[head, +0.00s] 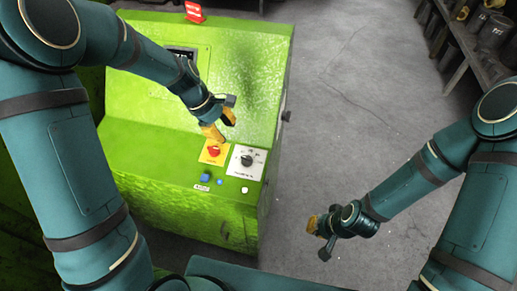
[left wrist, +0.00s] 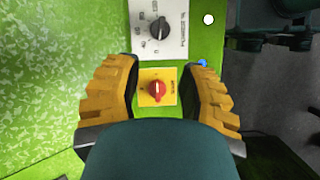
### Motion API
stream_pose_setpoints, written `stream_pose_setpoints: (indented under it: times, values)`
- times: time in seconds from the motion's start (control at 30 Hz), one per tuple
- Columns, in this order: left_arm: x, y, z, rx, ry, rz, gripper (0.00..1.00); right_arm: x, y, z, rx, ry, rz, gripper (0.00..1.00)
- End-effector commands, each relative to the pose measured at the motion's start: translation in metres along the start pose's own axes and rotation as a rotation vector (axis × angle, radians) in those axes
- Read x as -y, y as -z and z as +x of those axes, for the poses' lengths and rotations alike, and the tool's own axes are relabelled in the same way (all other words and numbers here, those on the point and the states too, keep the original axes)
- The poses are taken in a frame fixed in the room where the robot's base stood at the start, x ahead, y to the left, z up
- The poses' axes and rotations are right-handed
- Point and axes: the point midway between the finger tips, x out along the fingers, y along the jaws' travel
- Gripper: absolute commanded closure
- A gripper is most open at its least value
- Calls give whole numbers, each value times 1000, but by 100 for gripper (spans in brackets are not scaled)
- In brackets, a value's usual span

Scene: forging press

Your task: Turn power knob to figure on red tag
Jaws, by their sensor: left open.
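The power knob is likely the black knob (head: 246,160) on a white scale plate (head: 236,170), on the green cabinet's sloped panel. My left gripper (head: 222,125) is open and empty above the panel, left of and behind the black knob. In the left wrist view its fingers (left wrist: 158,95) frame a red knob. My right gripper (head: 319,236) is open, away from the cabinet.
The red knob (head: 213,150) on a yellow plate sits beside the black knob. A blue button (head: 204,178) and a white button (head: 244,189) are in front. A shelf (head: 466,45) stands far right; the floor between is clear.

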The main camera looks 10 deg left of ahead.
Motion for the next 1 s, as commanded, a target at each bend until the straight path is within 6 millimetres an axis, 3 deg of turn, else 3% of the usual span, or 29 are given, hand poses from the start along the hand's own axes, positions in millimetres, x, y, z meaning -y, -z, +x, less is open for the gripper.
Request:
stream_pose_setpoints:
  times: [0.17, 0.7, 1.0]
  values:
    - [0, 0, 15, 2, 2, -5, 60, -1, 0, 5, -1, 0, -1, 100]
    - [1, 1, 114, 2, 3, -3, 60, -12, 3, 31, -15, 0, -3, 100]
    - [0, 0, 136, 0, 0, -4, 60, -14, 4, 36, -18, -1, -3, 100]
